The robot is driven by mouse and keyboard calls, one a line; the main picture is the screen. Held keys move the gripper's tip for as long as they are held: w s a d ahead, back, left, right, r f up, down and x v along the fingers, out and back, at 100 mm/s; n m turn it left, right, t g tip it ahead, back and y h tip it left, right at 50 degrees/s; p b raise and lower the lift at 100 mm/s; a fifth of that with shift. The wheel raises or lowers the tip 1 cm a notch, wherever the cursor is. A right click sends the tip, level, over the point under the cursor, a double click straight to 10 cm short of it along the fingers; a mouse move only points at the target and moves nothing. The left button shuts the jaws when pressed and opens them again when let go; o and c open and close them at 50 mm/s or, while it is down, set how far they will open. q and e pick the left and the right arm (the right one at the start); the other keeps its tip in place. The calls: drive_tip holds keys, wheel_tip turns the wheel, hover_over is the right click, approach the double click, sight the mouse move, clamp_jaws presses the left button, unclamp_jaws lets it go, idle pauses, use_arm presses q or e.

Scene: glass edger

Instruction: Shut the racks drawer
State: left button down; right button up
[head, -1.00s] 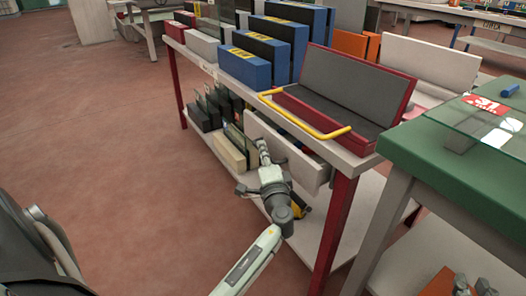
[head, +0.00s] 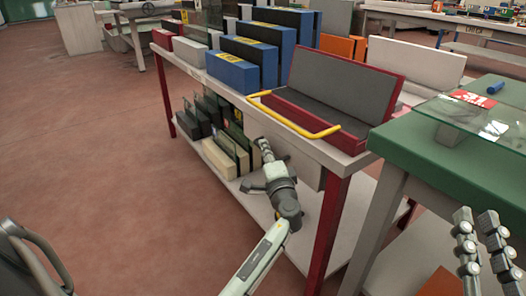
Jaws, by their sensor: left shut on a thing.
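The racks drawer (head: 303,170) is a pale panel under the top of the red-legged table (head: 337,215). It sits close under the tabletop, and I cannot see into it. A handle is hidden. My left gripper (head: 262,150) is at the front of the drawer with its fingers together, shut on the drawer at its left part. Its exact hold is partly hidden by the gripper itself. My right gripper (head: 481,222) is at the lower right, with its two fingers apart and nothing between them. It is away from the drawer.
A red tray with a yellow handle (head: 293,117) and blue boxes (head: 232,72) stand on the table. Dark and cream blocks (head: 217,157) stand on the lower shelf. A green table (head: 425,150) with a glass sheet (head: 480,118) is at the right.

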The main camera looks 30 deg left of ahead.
use_arm(q)
drive_tip(key=shift+w+d+r, duration=0.1)
drive_tip(key=shift+w, duration=0.05)
drive_tip(key=c, duration=1.6)
unclamp_jaws()
drive_tip(key=shift+w, duration=0.1)
drive_tip(key=v, duration=1.2)
